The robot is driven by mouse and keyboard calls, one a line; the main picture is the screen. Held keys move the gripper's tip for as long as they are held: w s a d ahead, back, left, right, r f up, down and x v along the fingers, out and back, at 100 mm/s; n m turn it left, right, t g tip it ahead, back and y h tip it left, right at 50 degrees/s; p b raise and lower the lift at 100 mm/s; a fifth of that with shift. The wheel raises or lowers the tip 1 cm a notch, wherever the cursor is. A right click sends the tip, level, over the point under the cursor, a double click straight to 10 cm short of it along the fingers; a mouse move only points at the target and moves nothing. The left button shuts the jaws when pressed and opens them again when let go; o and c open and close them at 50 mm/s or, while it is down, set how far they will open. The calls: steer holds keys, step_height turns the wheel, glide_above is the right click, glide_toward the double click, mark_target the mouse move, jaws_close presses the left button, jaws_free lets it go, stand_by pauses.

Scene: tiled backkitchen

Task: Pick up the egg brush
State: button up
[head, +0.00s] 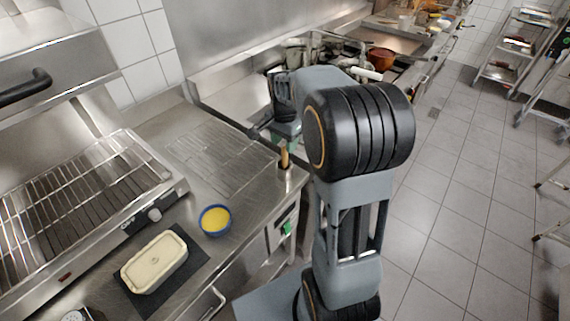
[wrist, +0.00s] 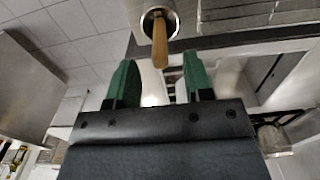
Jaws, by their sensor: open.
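The egg brush shows as a wooden handle (head: 284,158) sticking up at the counter's right edge. In the wrist view the handle (wrist: 160,46) rises out of a round metal container (wrist: 151,22); its bristle end is hidden. My gripper (wrist: 160,76) is open, with its two green fingers apart and nothing between them. The handle appears centred between the fingers, ahead of their tips and not visibly touched. In the head view my gripper (head: 285,134) is just above and behind the handle, partly hidden by my arm.
A blue bowl of yellow liquid (head: 215,220) and a loaf-shaped dish (head: 154,262) on a dark mat stand on the steel counter. A wire rack (head: 220,155) lies left of the brush. A grill (head: 75,215) is at left.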

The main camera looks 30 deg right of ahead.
mark_target(285, 161)
steer(key=shift+f+p, duration=0.3)
steer(key=shift+f, duration=1.9)
steer(key=shift+c, duration=0.3)
jaws_close()
